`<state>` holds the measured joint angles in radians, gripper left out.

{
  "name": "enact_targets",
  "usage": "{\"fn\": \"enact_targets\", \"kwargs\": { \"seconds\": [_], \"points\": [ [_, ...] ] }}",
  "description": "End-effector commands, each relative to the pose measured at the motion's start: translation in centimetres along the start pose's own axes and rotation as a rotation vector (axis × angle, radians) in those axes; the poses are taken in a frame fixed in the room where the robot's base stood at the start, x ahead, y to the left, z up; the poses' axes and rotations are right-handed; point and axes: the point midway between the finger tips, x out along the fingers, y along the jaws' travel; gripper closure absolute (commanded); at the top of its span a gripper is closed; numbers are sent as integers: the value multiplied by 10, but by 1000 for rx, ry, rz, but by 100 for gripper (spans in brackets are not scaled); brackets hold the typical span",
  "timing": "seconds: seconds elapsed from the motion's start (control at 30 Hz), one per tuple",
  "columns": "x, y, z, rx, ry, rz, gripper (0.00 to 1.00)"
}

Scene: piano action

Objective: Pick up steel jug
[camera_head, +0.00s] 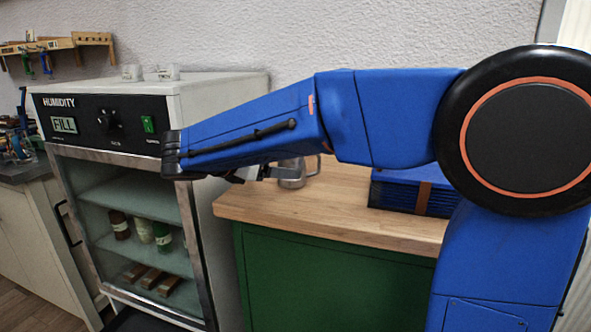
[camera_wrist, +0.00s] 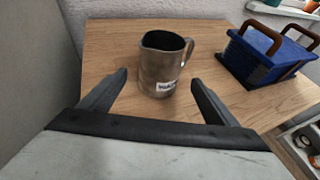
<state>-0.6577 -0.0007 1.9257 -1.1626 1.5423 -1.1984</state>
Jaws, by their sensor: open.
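The steel jug (camera_wrist: 160,68) stands upright on the wooden worktop, with its handle to the right and a small white label low on its front. In the head view the jug (camera_head: 292,176) is partly hidden behind my arm and gripper. My gripper (camera_wrist: 157,82) is open in the wrist view, with one finger to the left of the jug and one to the right. The fingertips are near the jug's lower part. I cannot tell how far they reach along its sides. Nothing is held.
A blue box with brown handles (camera_wrist: 266,52) stands to the right of the jug, also on the worktop (camera_head: 330,214). A humidity cabinet (camera_head: 235,130) stands to the left, taller than the worktop. A wall is behind. The wood between jug and box is clear.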

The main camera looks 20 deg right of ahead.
Motion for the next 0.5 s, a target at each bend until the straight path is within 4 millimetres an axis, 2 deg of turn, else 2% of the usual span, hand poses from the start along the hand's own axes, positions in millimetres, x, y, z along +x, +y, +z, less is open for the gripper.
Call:
{"fn": "enact_targets", "kwargs": {
  "seconds": [0.1, 0.37, 0.5],
  "points": [
    [11, 0, 0, 0, 0, -1, 17],
    [21, 0, 0, 0, 1, -1, 17],
    [37, 0, 2, 0, 1, -3, 17]
  ]
}}
